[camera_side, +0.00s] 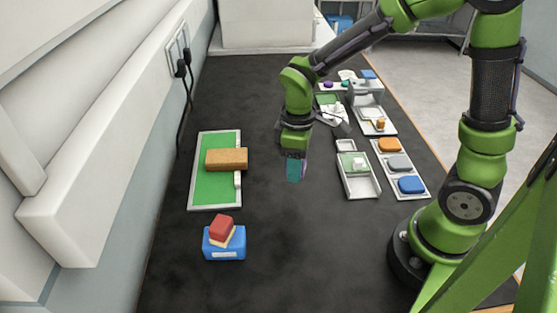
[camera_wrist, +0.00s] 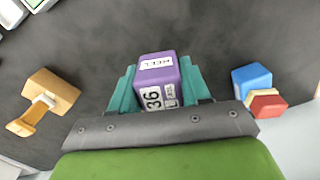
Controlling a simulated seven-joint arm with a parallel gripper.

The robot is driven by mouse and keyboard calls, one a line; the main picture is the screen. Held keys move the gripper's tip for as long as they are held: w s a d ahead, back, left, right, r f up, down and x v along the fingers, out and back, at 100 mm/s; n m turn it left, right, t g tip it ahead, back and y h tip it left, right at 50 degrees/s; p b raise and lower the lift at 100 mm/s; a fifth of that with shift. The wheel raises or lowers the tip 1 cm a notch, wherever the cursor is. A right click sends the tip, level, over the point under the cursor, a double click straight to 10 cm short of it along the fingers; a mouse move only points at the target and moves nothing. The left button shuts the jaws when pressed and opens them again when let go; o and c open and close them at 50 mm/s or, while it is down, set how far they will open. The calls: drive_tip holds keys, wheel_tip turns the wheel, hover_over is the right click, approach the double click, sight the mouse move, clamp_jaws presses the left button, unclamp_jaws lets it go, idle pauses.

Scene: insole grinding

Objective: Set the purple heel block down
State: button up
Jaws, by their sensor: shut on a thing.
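The purple heel block (camera_wrist: 157,79) is held between the teal fingers of my gripper (camera_wrist: 158,85) in the wrist view. Its faces carry a "HEEL" label and the number 36. In the side view my gripper (camera_side: 296,168) points down over the dark table, right of the green tray. There the block is mostly hidden by the teal finger, with only a thin purple edge showing. I cannot tell the exact gap between the block and the table.
A green-floored tray (camera_side: 203,190) holds a tan block (camera_side: 226,159). A blue box (camera_side: 224,245) with a red-topped block (camera_side: 221,228) stands at front left. Pale trays (camera_side: 361,188) with coloured pieces line the right. The dark table (camera_side: 290,245) is clear in the front middle.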

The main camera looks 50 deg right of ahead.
drive_tip(key=n, duration=0.1)
hover_over(308, 184)
wheel_tip(308, 184, down, 8)
drive_tip(key=shift+f+n, duration=0.25)
drive_tip(key=shift+n, duration=0.95)
drive_tip(key=o, duration=1.1)
drive_tip(key=shift+f, duration=0.1)
